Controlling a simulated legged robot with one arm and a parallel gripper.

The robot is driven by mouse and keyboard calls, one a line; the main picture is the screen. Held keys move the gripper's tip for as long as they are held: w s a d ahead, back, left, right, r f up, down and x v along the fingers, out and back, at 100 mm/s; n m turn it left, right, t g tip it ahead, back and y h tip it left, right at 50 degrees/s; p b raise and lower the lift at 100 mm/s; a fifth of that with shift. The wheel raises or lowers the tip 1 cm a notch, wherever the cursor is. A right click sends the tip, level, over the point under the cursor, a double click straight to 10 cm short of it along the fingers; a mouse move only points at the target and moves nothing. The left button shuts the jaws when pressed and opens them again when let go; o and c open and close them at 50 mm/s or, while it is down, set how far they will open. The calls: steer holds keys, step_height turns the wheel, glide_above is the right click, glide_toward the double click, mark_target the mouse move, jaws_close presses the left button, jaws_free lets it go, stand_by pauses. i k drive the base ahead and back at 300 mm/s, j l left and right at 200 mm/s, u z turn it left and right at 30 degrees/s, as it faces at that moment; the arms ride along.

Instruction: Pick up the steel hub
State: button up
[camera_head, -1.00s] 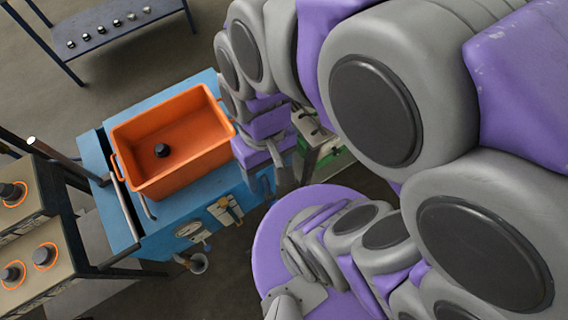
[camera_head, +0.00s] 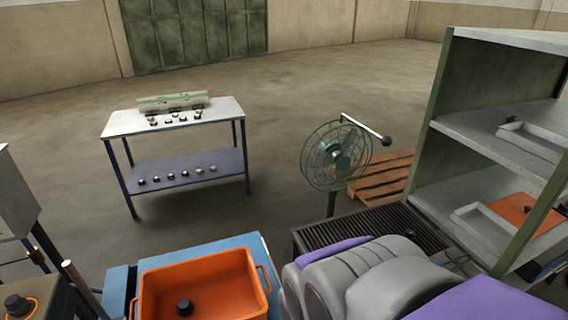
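A dark, round, stepped piece (camera_head: 184,307) sits inside the orange bin (camera_head: 200,269) on the blue bench at the bottom. It may be the steel hub, but I cannot tell for sure. Several small pieces, dark below with pale tops (camera_head: 175,116), stand on top of the table (camera_head: 222,107) at the back left. More such pieces (camera_head: 170,177) stand in a row on its lower shelf (camera_head: 220,163). My gripper is out of view; only links of my arm show at the bottom right.
A green fan (camera_head: 335,155) stands right of the table, before a wooden pallet (camera_head: 382,178). A shelf rack (camera_head: 485,160) with trays and an orange panel (camera_head: 523,212) rises at the right, beside a dark grate (camera_head: 365,226). The floor between table and bin is open.

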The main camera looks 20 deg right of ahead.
mark_target(409, 233)
steer(key=l+z, duration=0.15)
steer(key=z, duration=0.7)
steer(key=l+z, duration=0.1)
steer(key=z, duration=0.25)
steer(key=i+l+z, duration=0.1)
steer(key=z, duration=0.25)
steer(key=k, duration=0.6)
steer(key=u, duration=1.45)
steer(key=i+l+u, duration=0.25)
steer(key=l, duration=1.05)
steer(key=l+u, duration=0.25)
steer(key=l, duration=1.05)
steer(key=k, duration=0.05)
